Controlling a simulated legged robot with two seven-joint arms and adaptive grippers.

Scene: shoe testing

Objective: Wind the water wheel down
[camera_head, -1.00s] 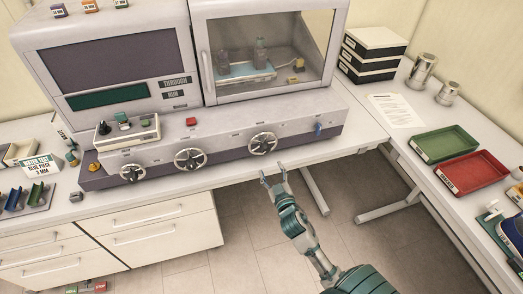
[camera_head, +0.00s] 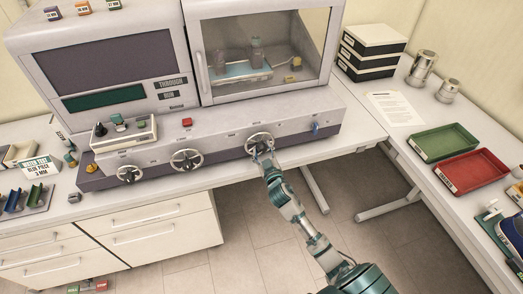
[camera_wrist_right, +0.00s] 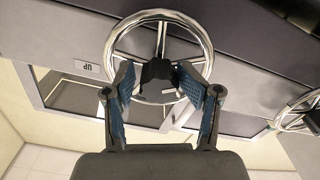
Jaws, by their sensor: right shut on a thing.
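Three spoked metal handwheels sit along the front of the grey machine: a left one (camera_head: 128,174), a middle one (camera_head: 187,160) and a right one (camera_head: 259,140). Their labels are too small to read in the head view, so I cannot tell which is named water. My right gripper (camera_head: 263,152) is at the right handwheel. In the right wrist view its two blue-padded fingers (camera_wrist_right: 157,84) are closed in on the dark part at the middle of the chrome wheel (camera_wrist_right: 203,38). An upside-down "UP" label (camera_wrist_right: 87,66) is beside the wheel. My left gripper is not in view.
A neighbouring wheel (camera_wrist_right: 298,112) shows at the wrist view's right edge. Green (camera_head: 444,140) and red (camera_head: 470,170) trays lie on the right bench. Open floor lies below the bench.

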